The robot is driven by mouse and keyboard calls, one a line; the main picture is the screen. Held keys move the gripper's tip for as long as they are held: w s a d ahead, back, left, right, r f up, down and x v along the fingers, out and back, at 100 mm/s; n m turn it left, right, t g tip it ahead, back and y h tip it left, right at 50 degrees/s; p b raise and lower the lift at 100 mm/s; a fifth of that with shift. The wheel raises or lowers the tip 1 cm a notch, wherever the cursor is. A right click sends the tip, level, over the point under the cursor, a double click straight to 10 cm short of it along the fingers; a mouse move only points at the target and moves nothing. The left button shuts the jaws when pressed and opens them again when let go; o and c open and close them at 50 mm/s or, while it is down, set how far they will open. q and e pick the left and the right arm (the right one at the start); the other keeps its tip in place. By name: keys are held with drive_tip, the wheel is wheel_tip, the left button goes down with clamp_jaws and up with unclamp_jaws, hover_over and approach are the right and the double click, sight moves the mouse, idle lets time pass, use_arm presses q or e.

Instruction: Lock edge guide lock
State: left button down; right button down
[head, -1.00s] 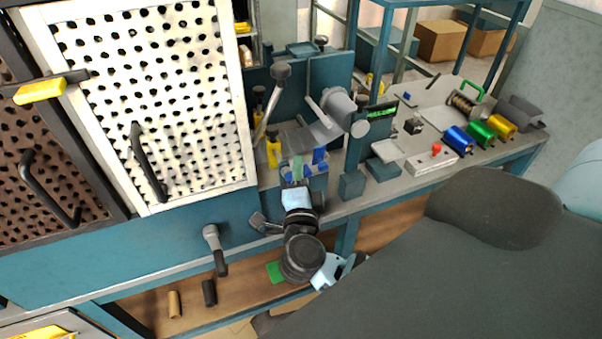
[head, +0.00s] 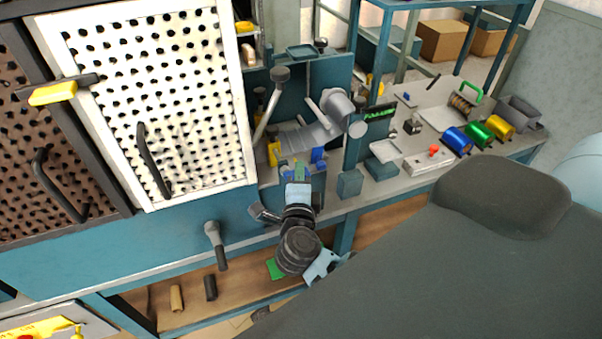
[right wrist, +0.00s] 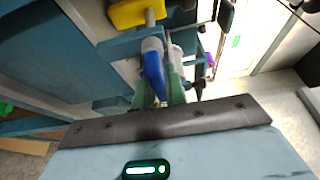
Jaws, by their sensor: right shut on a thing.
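The edge guide lock appears to be a small blue lever (right wrist: 154,75) on a pale round post, seen in the right wrist view. My right gripper (right wrist: 158,92) has green fingers on either side of the lever and is shut on it. In the head view my right gripper (head: 299,171) is at the front of the teal machine (head: 316,183), among small blue parts, and its fingers hide most of the lever. Another blue part (head: 318,155) stands just right of the fingers. My left gripper is not in view.
A white perforated door (head: 190,195) stands left of the gripper. A grey-handled lever (head: 213,240) sticks out of the bench front. A yellow knob (right wrist: 140,13) is close ahead in the wrist view. Coloured rolls (head: 480,132) and a white box with a red button (head: 430,160) lie right.

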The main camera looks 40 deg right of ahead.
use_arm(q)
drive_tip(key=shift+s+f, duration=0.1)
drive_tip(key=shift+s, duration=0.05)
use_arm(e)
drive_tip(key=c, duration=1.4)
unclamp_jaws()
drive_tip(key=shift+c, duration=0.2)
drive_tip(key=shift+s+a, duration=0.1)
